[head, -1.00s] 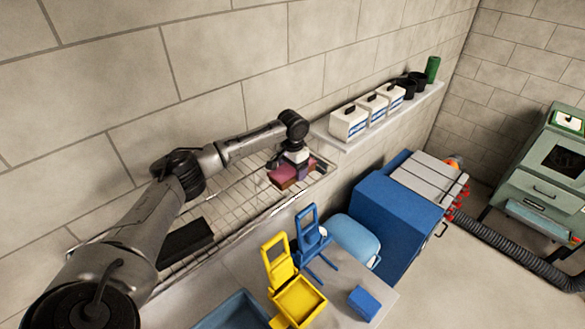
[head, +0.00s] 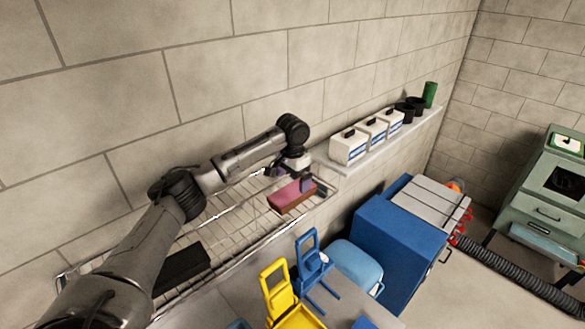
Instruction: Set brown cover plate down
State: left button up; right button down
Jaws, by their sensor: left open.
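A brown block-like piece with a pinkish top (head: 290,200) lies at the right end of the wire rack (head: 225,215) along the wall. It is the only brown piece I see, and I take it for the brown cover plate. My left gripper (head: 290,178) is open just above and behind it, with its fingers spread. One finger overlaps the piece's far right edge in the picture, and I cannot tell whether they touch. My right gripper is not in view.
A black flat piece (head: 182,270) lies on the rack's near left part. Yellow (head: 278,287) and blue (head: 313,258) frames stand on the bench in front. White boxes (head: 348,146) line the wall shelf to the right. A blue cabinet (head: 400,235) stands beyond the bench.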

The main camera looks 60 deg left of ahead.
aim_at(292, 192)
pick_arm(q)
notch_tip(292, 192, up, 6)
jog(key=b, duration=0.1)
jog(key=shift+r, duration=0.2)
dwell(0.7)
